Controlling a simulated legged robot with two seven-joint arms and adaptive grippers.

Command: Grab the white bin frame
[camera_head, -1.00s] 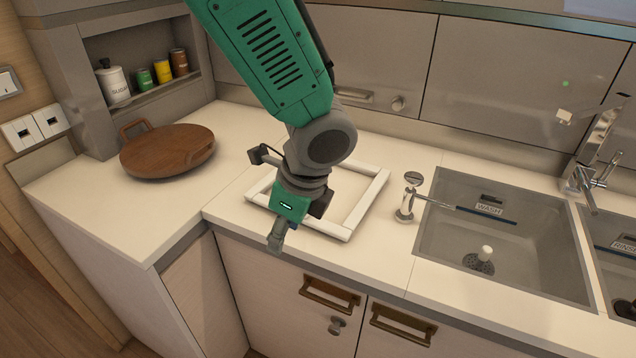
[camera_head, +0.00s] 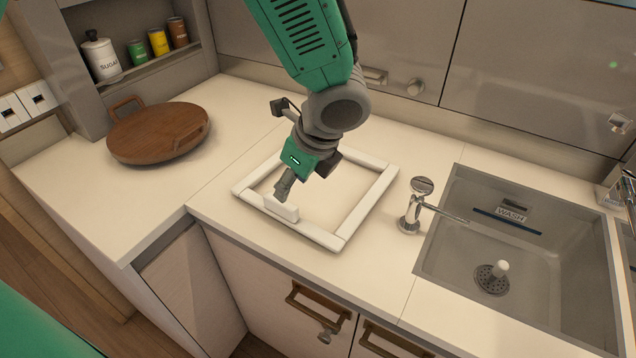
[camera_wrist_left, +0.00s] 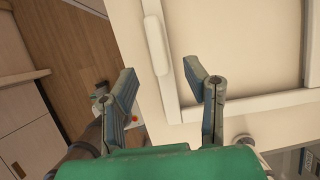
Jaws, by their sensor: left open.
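The white bin frame (camera_head: 350,215) lies flat on the counter, a square rim with an open middle. A raised white block (camera_head: 281,208) stands on its near left side. My left gripper (camera_head: 284,188) points down just above that block, fingers apart. In the left wrist view, the gripper (camera_wrist_left: 160,80) is open and empty. The block (camera_wrist_left: 155,45) shows beyond the gap between its fingertips, and the frame (camera_wrist_left: 240,106) extends to the right. Whether a fingertip touches the block I cannot tell. My right gripper is not in view.
A round wooden tray (camera_head: 158,132) with handles sits on the counter to the left. A chrome dispenser (camera_head: 412,208) stands right of the frame, beside the sink (camera_head: 455,235). The counter's front edge runs close to the frame. Wall cabinets line the back.

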